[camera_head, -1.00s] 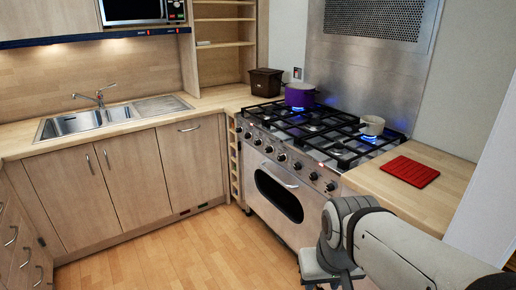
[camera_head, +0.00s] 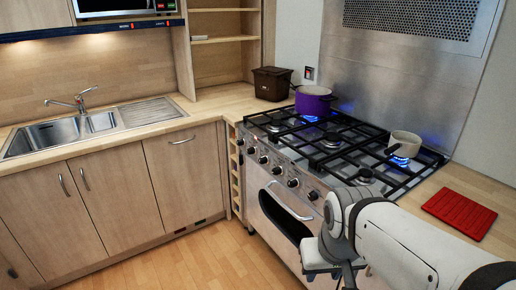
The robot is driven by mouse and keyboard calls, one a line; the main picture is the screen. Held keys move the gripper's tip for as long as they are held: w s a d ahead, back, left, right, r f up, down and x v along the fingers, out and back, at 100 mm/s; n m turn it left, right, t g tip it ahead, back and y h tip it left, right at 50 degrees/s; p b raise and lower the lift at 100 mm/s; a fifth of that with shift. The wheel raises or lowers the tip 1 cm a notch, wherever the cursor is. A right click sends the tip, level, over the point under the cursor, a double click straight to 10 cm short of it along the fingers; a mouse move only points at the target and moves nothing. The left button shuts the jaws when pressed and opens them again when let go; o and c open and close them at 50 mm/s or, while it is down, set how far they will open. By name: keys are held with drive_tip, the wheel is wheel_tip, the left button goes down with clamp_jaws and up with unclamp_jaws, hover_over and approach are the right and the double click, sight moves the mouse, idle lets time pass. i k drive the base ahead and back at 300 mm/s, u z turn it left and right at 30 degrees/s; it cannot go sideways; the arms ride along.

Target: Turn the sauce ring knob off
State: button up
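The range cooker (camera_head: 268,208) stands right of centre, with a row of knobs (camera_head: 277,170) along its front. No label can be read, so I cannot tell which is the sauce ring knob. My arm hides the right end of the row. Blue flame burns under a small cream saucepan (camera_head: 405,144) at the right of the hob and under a purple pot (camera_head: 314,100) at the back left. My folded arm is at the lower right, in front of the cooker. No gripper fingers show.
A red mat (camera_head: 459,214) lies on the counter right of the hob. A brown container (camera_head: 271,83) stands on the counter left of the purple pot. A sink (camera_head: 45,136) and wooden cupboards (camera_head: 107,200) line the left. The wooden floor (camera_head: 215,262) before the cupboards is clear.

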sight(279, 170)
drive_tip(key=u, duration=0.3)
drive_tip(key=i, duration=1.15)
drive_tip(key=u, duration=0.45)
drive_tip(key=k, duration=0.95)
drive_tip(key=u, duration=0.2)
drive_tip(key=i, duration=0.95)
drive_tip(key=z, duration=0.05)
